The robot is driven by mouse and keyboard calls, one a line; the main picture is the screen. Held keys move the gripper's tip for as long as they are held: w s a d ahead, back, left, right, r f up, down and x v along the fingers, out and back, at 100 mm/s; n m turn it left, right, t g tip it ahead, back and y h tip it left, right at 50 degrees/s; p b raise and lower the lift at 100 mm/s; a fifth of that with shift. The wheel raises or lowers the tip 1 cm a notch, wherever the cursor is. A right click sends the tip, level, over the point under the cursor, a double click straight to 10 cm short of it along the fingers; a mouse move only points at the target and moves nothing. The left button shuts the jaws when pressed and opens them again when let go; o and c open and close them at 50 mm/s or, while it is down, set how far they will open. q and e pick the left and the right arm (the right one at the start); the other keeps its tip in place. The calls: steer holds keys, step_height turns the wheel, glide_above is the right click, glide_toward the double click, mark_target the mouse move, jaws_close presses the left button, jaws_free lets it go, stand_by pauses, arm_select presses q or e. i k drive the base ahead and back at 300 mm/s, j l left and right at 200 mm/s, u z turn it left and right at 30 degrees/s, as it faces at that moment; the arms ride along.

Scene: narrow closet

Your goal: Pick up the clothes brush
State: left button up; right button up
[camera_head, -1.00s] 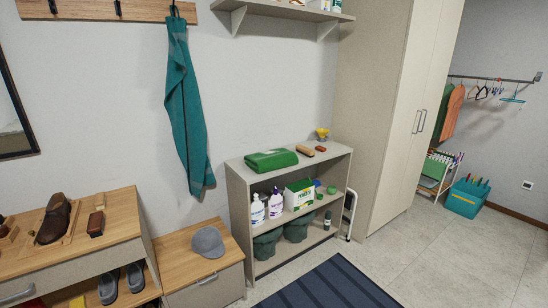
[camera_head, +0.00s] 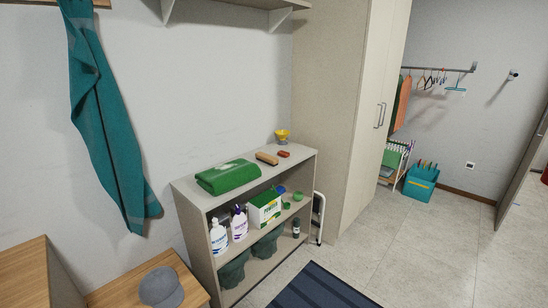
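A brush with a light wooden back and dark underside, likely the clothes brush (camera_head: 267,158), lies on top of the white shelf unit (camera_head: 186,190), between a folded green towel (camera_head: 228,177) and a small reddish-brown block or brush (camera_head: 284,154). Neither of my grippers shows in the head view, so their state is hidden.
A yellow-topped item (camera_head: 282,136) stands at the back of the shelf top. Bottles and a box fill the shelf below. A tall cabinet (camera_head: 340,120) stands just right of the shelf. A striped rug (camera_head: 315,287) lies in front; the tiled floor to the right is clear.

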mark_target(268, 159)
steer(key=i+j, duration=0.2)
steer(key=k+l, duration=0.2)
steer(key=i, duration=0.15)
steer(key=i+l+u, duration=0.4)
steer(key=i+l, duration=0.2)
steer(key=i+l+u, duration=0.25)
steer(key=l, duration=0.25)
steer(key=i+l+u, duration=0.2)
steer(key=l, duration=0.25)
